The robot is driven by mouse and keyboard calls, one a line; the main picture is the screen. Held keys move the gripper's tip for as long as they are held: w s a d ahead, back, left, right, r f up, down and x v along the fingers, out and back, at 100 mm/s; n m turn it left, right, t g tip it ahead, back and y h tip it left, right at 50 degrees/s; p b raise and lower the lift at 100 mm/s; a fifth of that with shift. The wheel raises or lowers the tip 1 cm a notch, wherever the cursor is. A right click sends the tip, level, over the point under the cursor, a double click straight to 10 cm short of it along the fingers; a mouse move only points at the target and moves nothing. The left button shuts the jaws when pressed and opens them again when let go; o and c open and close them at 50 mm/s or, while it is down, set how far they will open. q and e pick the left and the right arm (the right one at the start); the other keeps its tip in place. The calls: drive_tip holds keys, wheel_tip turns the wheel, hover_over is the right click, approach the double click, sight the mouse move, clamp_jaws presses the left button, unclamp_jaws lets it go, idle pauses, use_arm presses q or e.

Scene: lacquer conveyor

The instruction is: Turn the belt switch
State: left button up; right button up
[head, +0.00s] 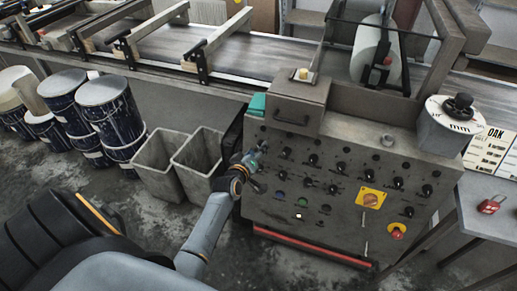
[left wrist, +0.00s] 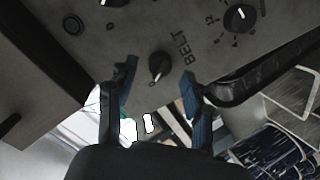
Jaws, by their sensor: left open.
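The belt switch (left wrist: 159,64) is a small black rotary knob with a white pointer line, next to the printed word BELT on the grey control panel (head: 330,215). In the left wrist view it lies between the two fingertips of my left gripper (left wrist: 158,80), with a gap on each side. The gripper is open and empty. In the head view my left gripper (head: 253,160) is at the upper left part of the panel, and it hides the switch or leaves it too small to pick out. My right gripper is not in view.
Other black knobs fill the panel; another dial (left wrist: 240,17) sits near the belt switch. A yellow plate with an orange switch (head: 371,199) and a red stop button (head: 397,232) are at the lower right. Grey bins (head: 160,165) and stained drums (head: 108,110) stand left of the panel.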

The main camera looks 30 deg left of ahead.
use_arm(q)
drive_tip(key=shift+x, duration=1.05)
drive_tip(key=shift+s, duration=0.1)
clamp_jaws()
